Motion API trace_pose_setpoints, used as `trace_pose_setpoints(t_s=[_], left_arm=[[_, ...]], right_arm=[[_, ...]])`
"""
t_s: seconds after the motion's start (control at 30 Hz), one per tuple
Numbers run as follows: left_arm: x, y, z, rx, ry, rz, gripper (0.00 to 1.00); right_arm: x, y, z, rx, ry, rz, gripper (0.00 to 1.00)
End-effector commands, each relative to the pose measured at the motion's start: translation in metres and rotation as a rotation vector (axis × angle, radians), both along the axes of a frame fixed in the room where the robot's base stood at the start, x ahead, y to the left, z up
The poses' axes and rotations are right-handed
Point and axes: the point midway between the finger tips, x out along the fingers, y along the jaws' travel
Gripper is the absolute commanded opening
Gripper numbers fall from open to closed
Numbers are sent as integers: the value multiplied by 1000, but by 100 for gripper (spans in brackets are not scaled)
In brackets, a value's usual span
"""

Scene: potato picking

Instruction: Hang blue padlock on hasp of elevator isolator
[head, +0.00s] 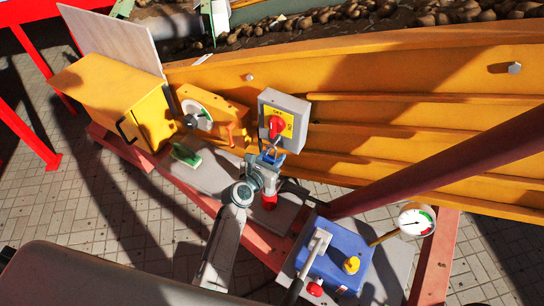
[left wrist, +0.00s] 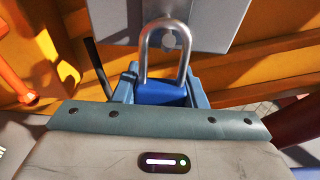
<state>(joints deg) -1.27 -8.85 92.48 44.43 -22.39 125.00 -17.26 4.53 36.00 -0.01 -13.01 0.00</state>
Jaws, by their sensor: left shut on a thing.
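The elevator isolator (head: 297,105) is a grey box with a yellow plate and a red knob (head: 277,127), beside the orange wall. My left gripper (head: 268,165) is just below it, shut on the blue padlock (head: 277,157). In the left wrist view the padlock's blue body (left wrist: 162,93) sits between the blue fingers, and its metal shackle (left wrist: 147,52) points up. I cannot tell whether the shackle passes through the hasp. My right gripper is not in view.
A yellow box (head: 105,95) with a black handle and a round dial (head: 197,115) stand left of the isolator. A green object (head: 186,155) lies on the bench. A blue pump box (head: 335,262) and a gauge (head: 415,221) are at right. A red post (head: 430,165) slants nearby.

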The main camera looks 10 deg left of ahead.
Motion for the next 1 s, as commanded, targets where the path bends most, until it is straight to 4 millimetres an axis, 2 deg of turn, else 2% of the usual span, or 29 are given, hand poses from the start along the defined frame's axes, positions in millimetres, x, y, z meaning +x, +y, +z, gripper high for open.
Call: trace_pose_setpoints(t_s=[0.47,0.5,0.63,1.0], left_arm=[[0,0,0,1,0,0,13],[0,0,0,1,0,0,40],[0,0,0,1,0,0,63],[-6,2,0,1,1,0,63]], right_arm=[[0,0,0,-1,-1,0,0],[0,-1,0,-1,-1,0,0],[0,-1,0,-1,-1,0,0],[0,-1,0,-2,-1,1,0]])
